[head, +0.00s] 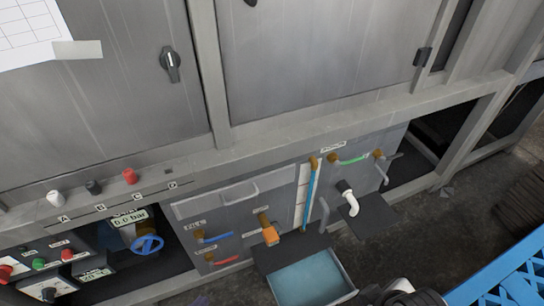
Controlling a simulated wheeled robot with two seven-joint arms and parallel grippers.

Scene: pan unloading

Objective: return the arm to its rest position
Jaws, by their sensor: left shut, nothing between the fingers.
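My left gripper (372,294) shows only in part at the bottom edge of the head view, just right of the pan, with dark and white parts of my arm beside it. It is shut and holds nothing. Most of that arm is cut off by the frame. My right gripper is not in view. A grey pan (345,271) with a blue inside stands low in front of the machine, under the dark ledge. I cannot tell whether my gripper touches it.
A grey machine with cabinet doors (300,60) fills the back. Several pipes, a white spout (351,204) and a blue valve wheel (147,244) stick out below. A blue crate (510,275) stands at bottom right. Dark floor (430,235) lies bare between.

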